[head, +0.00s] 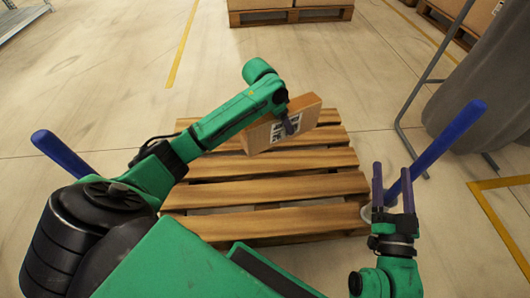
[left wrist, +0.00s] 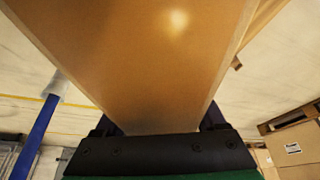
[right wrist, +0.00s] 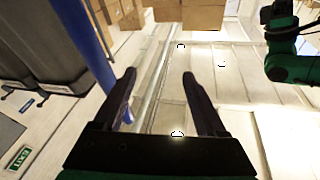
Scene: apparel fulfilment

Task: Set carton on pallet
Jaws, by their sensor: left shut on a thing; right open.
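A brown carton (head: 306,119) with a white printed label shows in the head view over the far part of the wooden slatted pallet (head: 265,190). It is tilted in the picture, and I cannot tell whether it touches the slats. My left gripper (head: 289,125) is shut on the carton; its fingers are mostly hidden. In the left wrist view the carton (left wrist: 140,60) fills the middle. My right gripper (head: 392,190) is open and empty, beside the pallet's right edge; its two fingers show apart in the right wrist view (right wrist: 160,95).
Blue bars stand left (head: 60,152) and right (head: 440,145) of the pallet. Another loaded pallet (head: 290,16) is at the back. A grey bin (head: 485,85) and a metal frame (head: 425,95) stand at the right. The pallet's near slats are bare.

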